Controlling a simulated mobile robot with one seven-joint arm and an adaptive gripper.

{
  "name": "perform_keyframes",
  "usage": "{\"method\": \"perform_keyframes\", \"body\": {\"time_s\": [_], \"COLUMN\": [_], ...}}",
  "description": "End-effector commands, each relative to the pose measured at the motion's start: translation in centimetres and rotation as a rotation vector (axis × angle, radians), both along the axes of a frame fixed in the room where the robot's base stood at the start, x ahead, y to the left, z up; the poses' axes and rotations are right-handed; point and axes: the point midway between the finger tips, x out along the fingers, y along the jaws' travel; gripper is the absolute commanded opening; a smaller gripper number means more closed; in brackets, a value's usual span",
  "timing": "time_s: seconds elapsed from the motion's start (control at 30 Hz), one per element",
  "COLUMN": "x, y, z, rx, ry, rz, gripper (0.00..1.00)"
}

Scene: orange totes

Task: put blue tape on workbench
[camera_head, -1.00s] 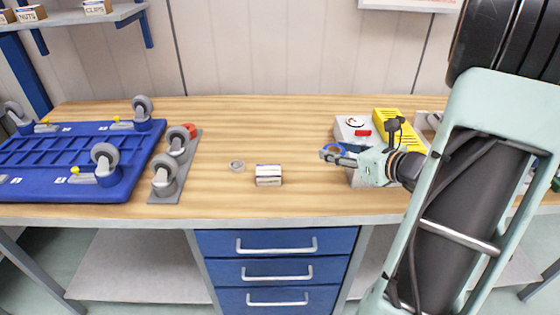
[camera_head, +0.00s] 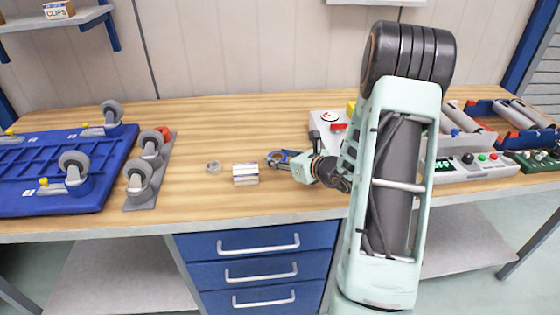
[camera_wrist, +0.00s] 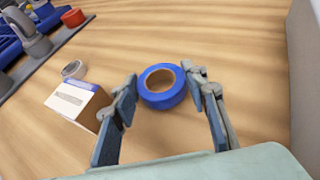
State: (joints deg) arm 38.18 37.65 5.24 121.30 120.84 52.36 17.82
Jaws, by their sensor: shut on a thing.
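The blue tape (camera_wrist: 165,101) is a roll with a brown core. My gripper (camera_wrist: 160,76) is shut on it, with one finger at each side. In the head view the blue tape (camera_head: 276,155) shows at the tip of my gripper (camera_head: 282,160), over the wooden workbench (camera_head: 225,120). The tape is just right of a small white box. It is at or close above the bench top; I cannot tell whether it touches. My arm hides part of the bench to the right.
The small white box (camera_head: 246,176) and a grey ring (camera_head: 214,167) lie left of the tape. Grey casters (camera_head: 140,178) and a blue platform (camera_head: 50,170) stand further left. A white device (camera_head: 325,124) is behind my gripper. Bare wood lies behind the box.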

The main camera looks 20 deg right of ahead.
Motion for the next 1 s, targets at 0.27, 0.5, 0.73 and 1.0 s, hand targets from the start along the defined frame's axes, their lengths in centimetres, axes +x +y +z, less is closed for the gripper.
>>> {"method": "perform_keyframes", "body": {"time_s": [0.27, 0.5, 0.73, 1.0], "x": [0.0, 0.0, 0.0, 0.0], "y": [-0.1, -0.1, 0.0, 0.0], "z": [-1.2, -1.6, -1.6, -1.5], "rx": [-0.001, -0.001, -0.001, -0.001], "ry": [-0.003, -0.002, -0.002, -0.002], "rz": [0.0, -0.001, -0.001, -0.001], "gripper": [0.18, 0.18, 0.58, 0.58]}}
